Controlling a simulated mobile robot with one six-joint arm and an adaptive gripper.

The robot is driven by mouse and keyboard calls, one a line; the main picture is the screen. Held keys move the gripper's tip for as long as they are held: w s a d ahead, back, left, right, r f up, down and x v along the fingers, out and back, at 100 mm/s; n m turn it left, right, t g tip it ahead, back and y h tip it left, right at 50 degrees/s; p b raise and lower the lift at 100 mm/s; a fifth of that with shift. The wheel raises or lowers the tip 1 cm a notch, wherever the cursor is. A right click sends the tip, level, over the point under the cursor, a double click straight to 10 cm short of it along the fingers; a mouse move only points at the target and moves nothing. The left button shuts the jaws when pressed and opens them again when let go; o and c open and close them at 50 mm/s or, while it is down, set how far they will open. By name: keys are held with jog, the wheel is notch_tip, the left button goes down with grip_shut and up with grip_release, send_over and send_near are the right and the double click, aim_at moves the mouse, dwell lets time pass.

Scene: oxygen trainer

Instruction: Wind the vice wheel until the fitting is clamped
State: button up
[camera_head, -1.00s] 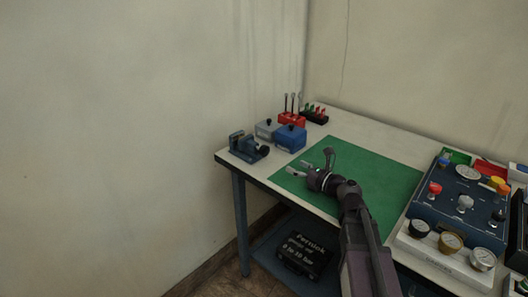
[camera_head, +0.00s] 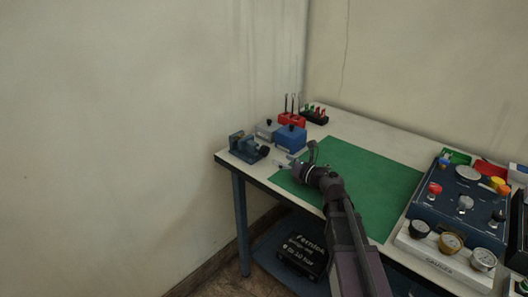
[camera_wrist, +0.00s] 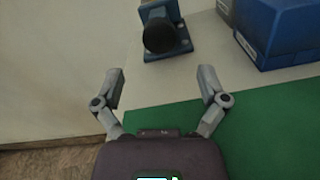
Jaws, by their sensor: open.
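The blue vice (camera_head: 246,148) stands on the left end of the bench, near its corner. Its dark round wheel (camera_wrist: 158,36) faces my gripper in the wrist view, at the top middle, and hides most of the vice body (camera_wrist: 181,38) behind it. My gripper (camera_head: 284,162) is open and empty, a short way right of the vice in the head view. In the wrist view my gripper (camera_wrist: 161,80) has its fingers spread wide, with the wheel beyond and between them, not touching. I cannot make out a fitting in the vice jaws.
A blue box (camera_head: 291,137) and a grey box (camera_head: 267,129) stand behind the vice. A green mat (camera_head: 375,175) covers the bench middle. A red tool holder (camera_head: 291,119) is at the back, a gauge panel (camera_head: 455,200) at right. The wall is close on the left.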

aim_at(267, 152)
jog(key=x, duration=0.8)
jog(key=c, duration=1.1)
